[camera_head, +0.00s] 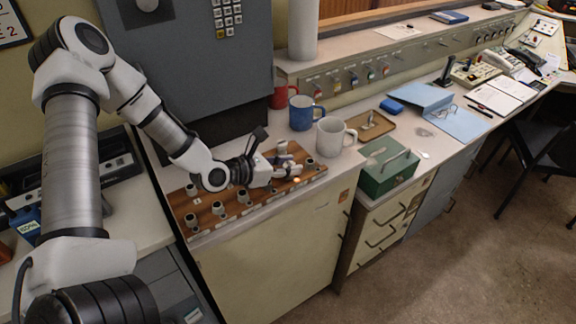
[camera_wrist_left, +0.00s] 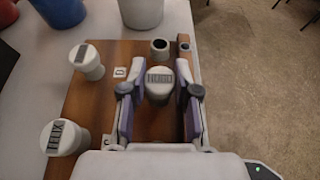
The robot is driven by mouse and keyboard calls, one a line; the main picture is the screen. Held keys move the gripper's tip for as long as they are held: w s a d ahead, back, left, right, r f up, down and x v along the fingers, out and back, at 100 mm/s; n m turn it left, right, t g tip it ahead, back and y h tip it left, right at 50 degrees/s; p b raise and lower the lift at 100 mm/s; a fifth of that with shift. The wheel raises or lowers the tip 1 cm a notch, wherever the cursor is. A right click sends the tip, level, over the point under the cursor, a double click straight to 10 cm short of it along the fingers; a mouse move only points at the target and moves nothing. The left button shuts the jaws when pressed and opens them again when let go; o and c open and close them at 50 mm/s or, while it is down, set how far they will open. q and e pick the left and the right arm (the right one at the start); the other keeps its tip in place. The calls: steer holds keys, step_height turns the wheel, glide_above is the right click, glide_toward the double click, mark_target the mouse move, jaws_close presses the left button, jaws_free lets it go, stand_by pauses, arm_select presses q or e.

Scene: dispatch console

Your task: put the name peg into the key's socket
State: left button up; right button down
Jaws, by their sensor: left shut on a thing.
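My left gripper (camera_head: 284,172) is at the right end of a wooden peg board (camera_head: 259,206) on the cabinet top. In the left wrist view its two fingers (camera_wrist_left: 159,92) are shut on a white name peg (camera_wrist_left: 158,72) with a dark label whose letters I cannot read for sure. The peg is above the board; whether its foot touches the wood is hidden. An open, dark round socket (camera_wrist_left: 160,46) lies just beyond the peg. A tilted white peg (camera_wrist_left: 88,62) and another labelled FELIX (camera_wrist_left: 64,138) stand to the left. My right gripper is not in view.
A white mug (camera_head: 332,138), a blue mug (camera_head: 303,113) and a red mug (camera_head: 280,95) stand behind the board. A green metal box (camera_head: 386,168) and a brown tray (camera_head: 374,125) are to the right. A grey cabinet (camera_head: 200,60) rises behind the board.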

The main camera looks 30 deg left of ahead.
arm_select(q)
steer(key=shift+f, duration=0.2)
stand_by(0.3)
steer(key=o, duration=0.9)
steer(key=shift+r, duration=0.1)
steer(key=shift+r+p, duration=1.85)
steer(key=shift+r, duration=1.15)
steer(key=shift+f, duration=0.1)
